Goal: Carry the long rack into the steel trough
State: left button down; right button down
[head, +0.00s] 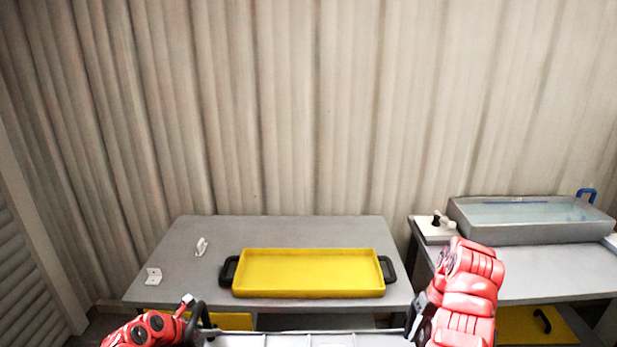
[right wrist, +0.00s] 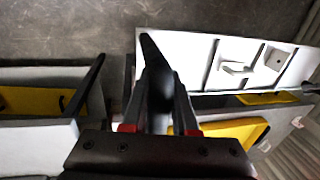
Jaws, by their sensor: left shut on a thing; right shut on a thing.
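The long rack (head: 305,340) is a pale grey tray with dividers, at the bottom edge of the head view and partly cut off. My left gripper (head: 197,318) is shut on its left end, by a dark loop handle. My right gripper (head: 415,322) is shut on its right end; the right wrist view shows its dark fingers (right wrist: 157,95) close together beside what appears to be the rack (right wrist: 226,50), with small white parts between dividers. The steel trough (head: 530,234) is a grey basin of clear liquid on the right table, beyond and right of my right gripper.
A yellow tray (head: 310,292) with black handles lies on the left table (head: 285,228). Small white fittings (head: 153,276) sit left of it. A white fitting with a black knob (head: 437,222) stands left of the trough. A gap separates the two tables. A blue hook (head: 587,193) is at the trough's back.

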pick_arm(q)
jog(key=shift+s+a+r, duration=0.25)
jog(key=shift+a+r, duration=0.1)
jog(key=shift+r, duration=0.5)
